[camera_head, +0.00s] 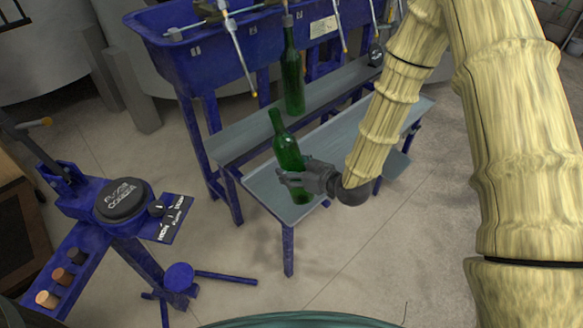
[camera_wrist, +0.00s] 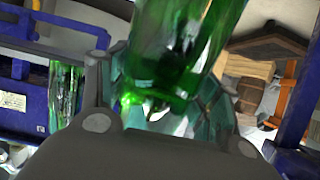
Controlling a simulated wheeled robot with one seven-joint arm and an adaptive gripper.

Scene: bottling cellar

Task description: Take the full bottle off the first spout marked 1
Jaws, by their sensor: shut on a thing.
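A green bottle (camera_head: 286,150) is held by my gripper (camera_head: 299,182), shut around its lower body, above the low grey tray (camera_head: 264,188). The bottle leans slightly, neck up and to the left, apart from the spouts. In the wrist view the green bottle (camera_wrist: 180,60) fills the middle, between the fingers of my gripper (camera_wrist: 165,110). A second green bottle (camera_head: 292,75) stands upright on the higher grey shelf (camera_head: 235,138), its neck under a spout. The blue filler trough (camera_head: 185,65) has spouts along its front with small number tags; I cannot read the numbers surely.
A blue corking stand (camera_head: 100,215) with a black round "FLOOR CORKER" top (camera_head: 124,200) stands at the left, with several corks (camera_head: 60,275) on its arm. A blue round stool-like part (camera_head: 180,278) is low in front. The floor between is clear.

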